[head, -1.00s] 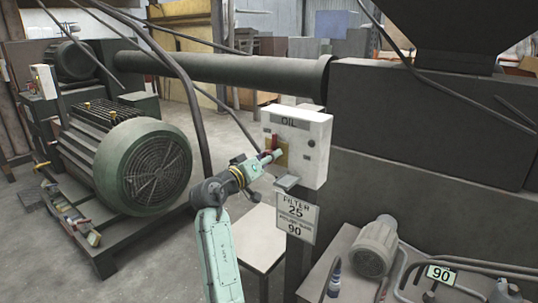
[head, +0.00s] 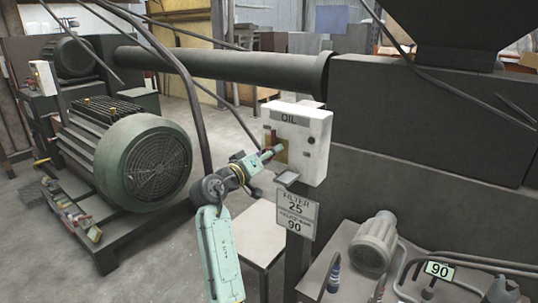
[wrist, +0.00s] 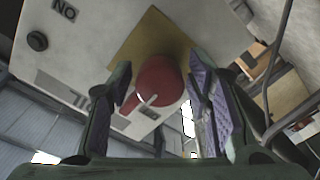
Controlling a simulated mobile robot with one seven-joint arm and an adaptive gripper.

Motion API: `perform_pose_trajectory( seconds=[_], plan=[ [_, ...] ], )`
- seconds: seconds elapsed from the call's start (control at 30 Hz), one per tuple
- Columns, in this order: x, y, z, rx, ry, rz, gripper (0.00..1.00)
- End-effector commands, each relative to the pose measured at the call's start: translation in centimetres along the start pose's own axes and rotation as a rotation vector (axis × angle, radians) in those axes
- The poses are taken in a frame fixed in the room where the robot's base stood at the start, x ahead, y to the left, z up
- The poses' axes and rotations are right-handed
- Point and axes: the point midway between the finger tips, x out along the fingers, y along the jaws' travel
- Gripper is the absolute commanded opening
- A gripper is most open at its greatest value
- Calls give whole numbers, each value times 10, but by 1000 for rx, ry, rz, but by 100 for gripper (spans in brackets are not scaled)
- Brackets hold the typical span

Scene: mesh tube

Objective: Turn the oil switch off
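The oil switch is a red rotary knob with a pale line on its face, on a yellow plate (wrist: 150,40). In the wrist view the red knob (wrist: 158,82) sits between the two fingers of my gripper (wrist: 160,100). The fingers are spread on either side, with a visible gap on the right and a narrower one on the left. Contact is not clear. In the head view the plate is on the white box marked OIL (head: 313,150), and my gripper (head: 272,151) is at its front left, partly covering the switch.
A black round button (wrist: 37,41) is on the same box. A filter sign (head: 297,213) hangs below it. A large green motor (head: 150,170) stands at left, and a smaller motor (head: 372,246) is at lower right. A thick dark pipe (head: 220,72) runs behind.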

Motion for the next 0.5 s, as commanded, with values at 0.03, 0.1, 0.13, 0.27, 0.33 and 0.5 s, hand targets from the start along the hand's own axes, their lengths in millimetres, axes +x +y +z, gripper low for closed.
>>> perform_pose_trajectory(
  seconds=[0.03, 0.1, 0.13, 0.27, 0.33, 0.5],
  plan=[
    [0, 0, 0, 0, 0, 0, 51],
    [0, 0, 0, 1, 0, 0, 52],
    [0, 0, 0, 1, 0, 0, 52],
    [0, 0, 0, 1, 0, 0, 52],
    [0, 0, 0, 1, 0, 0, 52],
    [-14, 0, -1, 2, 2, -1, 52]
  ],
)
